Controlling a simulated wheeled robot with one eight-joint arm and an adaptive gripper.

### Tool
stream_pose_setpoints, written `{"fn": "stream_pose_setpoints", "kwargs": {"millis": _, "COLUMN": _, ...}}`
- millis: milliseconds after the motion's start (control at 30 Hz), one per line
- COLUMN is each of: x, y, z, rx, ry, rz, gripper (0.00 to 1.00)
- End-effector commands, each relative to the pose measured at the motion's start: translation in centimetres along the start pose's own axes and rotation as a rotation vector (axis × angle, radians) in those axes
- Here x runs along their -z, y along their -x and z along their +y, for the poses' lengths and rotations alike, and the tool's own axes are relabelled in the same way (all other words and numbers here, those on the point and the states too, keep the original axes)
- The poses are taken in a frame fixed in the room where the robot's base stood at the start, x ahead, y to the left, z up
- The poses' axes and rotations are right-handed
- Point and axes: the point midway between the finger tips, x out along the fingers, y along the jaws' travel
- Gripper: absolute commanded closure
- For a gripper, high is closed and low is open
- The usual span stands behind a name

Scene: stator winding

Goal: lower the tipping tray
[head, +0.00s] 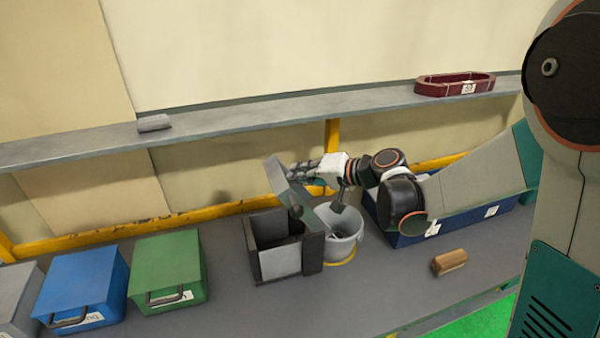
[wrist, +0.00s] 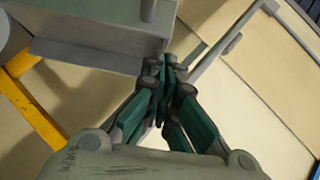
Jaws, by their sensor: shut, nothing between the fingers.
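The tipping tray (head: 276,177) is a grey plate that stands steeply tilted above a dark grey open box (head: 314,255) on the bench in the head view. My gripper (head: 292,172) is at the upper right of the raised plate, and its fingertips are partly lost against it. In the wrist view my gripper (wrist: 165,72) has its green-sided fingers shut together with nothing between them. Its tips are close to the corner of a large grey surface (wrist: 100,30), which looks like part of the tray. I cannot tell whether they touch.
A light grey bucket (head: 345,240) stands right of the box, below my arm. A dark blue bin (head: 405,240) is behind it. A wooden block (head: 449,262) lies in front. Green (head: 168,270) and blue (head: 82,288) boxes stand left. A shelf (head: 240,113) runs along the wall.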

Motion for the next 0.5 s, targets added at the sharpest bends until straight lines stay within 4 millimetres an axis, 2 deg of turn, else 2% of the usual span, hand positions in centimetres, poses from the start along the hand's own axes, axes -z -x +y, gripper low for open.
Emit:
{"fn": "stream_pose_setpoints", "kwargs": {"millis": 267, "x": -2.2, "y": -2.1, "z": -1.0, "rx": -0.081, "ry": 0.088, "rz": -0.004, "gripper": 1.00}}
{"fn": "stream_pose_setpoints", "kwargs": {"millis": 500, "x": -5.8, "y": -5.6, "z": -1.5, "rx": -0.223, "ry": 0.234, "rz": -0.006, "gripper": 1.00}}
